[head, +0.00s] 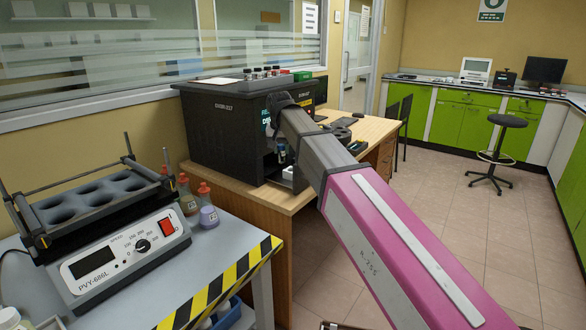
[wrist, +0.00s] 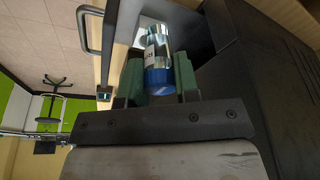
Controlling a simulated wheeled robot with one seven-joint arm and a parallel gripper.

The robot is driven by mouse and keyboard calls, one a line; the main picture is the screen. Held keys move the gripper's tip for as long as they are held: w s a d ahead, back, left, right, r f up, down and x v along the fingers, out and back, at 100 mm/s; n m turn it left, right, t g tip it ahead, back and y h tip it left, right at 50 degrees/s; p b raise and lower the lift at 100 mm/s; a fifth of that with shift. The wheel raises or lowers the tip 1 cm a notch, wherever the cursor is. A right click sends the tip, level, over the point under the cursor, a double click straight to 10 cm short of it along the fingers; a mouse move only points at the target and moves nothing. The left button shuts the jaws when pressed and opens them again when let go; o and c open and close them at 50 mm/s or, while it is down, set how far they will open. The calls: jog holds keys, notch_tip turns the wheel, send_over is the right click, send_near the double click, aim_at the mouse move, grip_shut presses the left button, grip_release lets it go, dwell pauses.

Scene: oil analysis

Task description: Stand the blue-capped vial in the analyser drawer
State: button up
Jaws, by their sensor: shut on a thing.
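In the wrist view, the vial (wrist: 153,42) is clear with a pale label and a blue cap (wrist: 160,80). My gripper (wrist: 158,65) is shut on it, with a green finger on each side. I cannot tell whether the vial touches the drawer floor. In the head view, the black analyser (head: 222,130) stands on the wooden desk, and my arm reaches to its front, largely hiding the drawer (head: 288,174) and the vial.
Bottles and a green box (head: 302,76) sit on top of the analyser. Dark items lie on the desk (head: 373,130) right of the analyser. The floor at right is clear up to a stool (head: 505,122).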

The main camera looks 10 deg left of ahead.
jog(key=shift+w+d+f, duration=0.25)
jog(key=shift+w+f, duration=1.4)
jog(key=shift+f, duration=0.05)
jog(key=shift+w+d+f, duration=0.2)
jog(key=shift+w+f, duration=1.45)
jog(key=shift+w, duration=0.05)
jog(key=shift+w+d+f, duration=0.25)
jog(key=shift+w+f, duration=1.4)
jog(key=shift+f, duration=0.05)
jog(key=shift+f, duration=0.15)
jog(key=o, duration=0.9)
jog(key=v, duration=1.2)
jog(key=shift+w, duration=0.1)
